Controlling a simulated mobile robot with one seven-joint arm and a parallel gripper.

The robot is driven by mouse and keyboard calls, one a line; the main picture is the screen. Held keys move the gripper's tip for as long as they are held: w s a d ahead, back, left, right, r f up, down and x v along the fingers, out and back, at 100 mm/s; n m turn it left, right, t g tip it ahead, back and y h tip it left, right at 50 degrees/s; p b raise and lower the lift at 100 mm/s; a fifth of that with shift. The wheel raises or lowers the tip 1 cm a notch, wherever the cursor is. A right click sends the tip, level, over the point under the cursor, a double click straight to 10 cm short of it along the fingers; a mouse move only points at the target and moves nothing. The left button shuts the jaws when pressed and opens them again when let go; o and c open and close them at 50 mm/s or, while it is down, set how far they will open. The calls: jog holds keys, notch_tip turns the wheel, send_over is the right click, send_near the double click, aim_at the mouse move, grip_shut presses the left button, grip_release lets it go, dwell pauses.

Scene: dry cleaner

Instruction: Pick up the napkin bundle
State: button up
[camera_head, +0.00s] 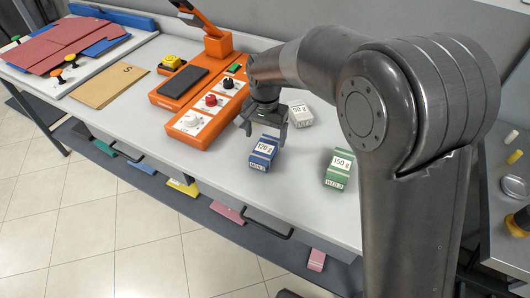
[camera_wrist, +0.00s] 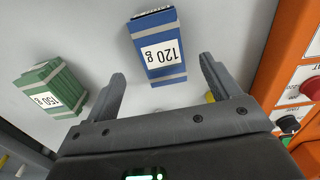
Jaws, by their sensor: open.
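Three small banded bundles with weight labels stand on the grey counter (camera_head: 222,165); I cannot tell which is called the napkin bundle. The blue one (camera_head: 263,153), marked 120 g, is just beyond my gripper (camera_head: 265,133). The green one (camera_head: 339,168), marked 150 g, stands to its right. A pale grey one (camera_head: 300,114), seemingly 90 g, is partly behind my gripper. In the wrist view the open, empty fingers (camera_wrist: 163,70) point toward the blue bundle (camera_wrist: 158,48), which lies between their lines. The green bundle (camera_wrist: 47,90) is outside the left finger.
An orange machine (camera_head: 207,105) with knobs and a dark pad stands left of the bundles. A brown envelope (camera_head: 110,85) and red and blue folded boards (camera_head: 68,45) lie farther left. A lower shelf (camera_head: 195,199) holds coloured items. A side table stands at the right edge.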

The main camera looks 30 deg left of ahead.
aim_at(265, 148)
notch_tip(265, 148, down, 8)
jog(key=shift+w+a+r, duration=0.1)
jog(key=shift+w+r, duration=0.05)
dwell(0.3)
jog(key=c, duration=1.1)
